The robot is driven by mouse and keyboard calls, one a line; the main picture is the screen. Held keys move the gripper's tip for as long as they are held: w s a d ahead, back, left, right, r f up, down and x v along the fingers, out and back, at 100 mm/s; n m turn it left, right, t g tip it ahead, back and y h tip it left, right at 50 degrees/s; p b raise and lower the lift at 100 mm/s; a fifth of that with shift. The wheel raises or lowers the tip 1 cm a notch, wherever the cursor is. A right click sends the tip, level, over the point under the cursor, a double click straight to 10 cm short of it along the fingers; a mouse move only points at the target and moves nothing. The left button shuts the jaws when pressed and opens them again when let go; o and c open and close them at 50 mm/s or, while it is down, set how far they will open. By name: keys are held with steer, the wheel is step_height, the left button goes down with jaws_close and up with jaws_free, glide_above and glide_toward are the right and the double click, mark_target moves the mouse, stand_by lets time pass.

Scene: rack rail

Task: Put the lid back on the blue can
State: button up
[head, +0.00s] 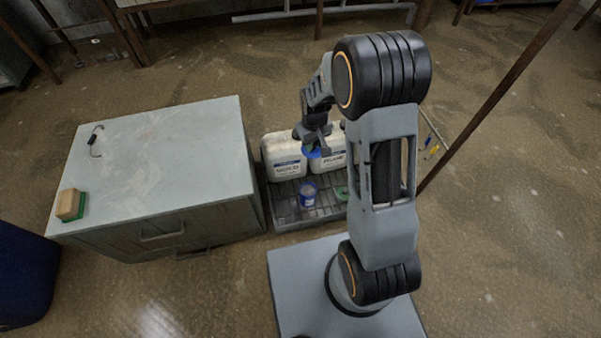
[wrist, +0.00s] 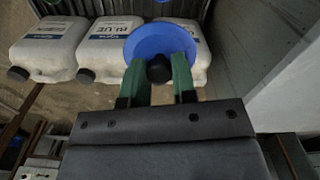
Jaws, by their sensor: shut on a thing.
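My gripper (head: 316,143) is shut on a blue round lid with a black knob. The lid (wrist: 150,34) shows between the green fingertips in the wrist view, and its blue edge (head: 312,154) shows below the gripper in the head view. The gripper holds it by the knob, in front of the white canisters. The blue can (head: 307,198) stands upright on the dark slatted tray (head: 288,214), below and apart from the lid. Its top looks pale and uncovered. I cannot pick out the blue can in the wrist view.
White canisters (head: 284,160) stand at the tray's back; one label reads BLUE (wrist: 117,33). A green item (head: 341,192) on the tray is partly hidden by my arm. A grey cabinet (head: 160,150) stands left, carrying a sponge (head: 70,204) and a small dark wire piece (head: 95,140).

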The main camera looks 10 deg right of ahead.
steer(key=shift+w+a+f+n+b, duration=0.1)
steer(key=shift+f+n+b, duration=1.15)
steer(key=shift+f+n, duration=3)
steer(key=shift+w+a+f+n+b, duration=0.1)
steer(key=shift+f+n+b, duration=1.1)
steer(key=shift+f+n, duration=3.05)
steer(key=shift+w+a+f+n+b, duration=0.1)
steer(key=shift+f+n+b, duration=1.15)
steer(key=shift+f+n, duration=3)
steer(key=shift+f+m, duration=0.75)
steer(key=shift+f, duration=0.1)
steer(key=o, duration=1.5)
steer(key=shift+r, duration=0.15)
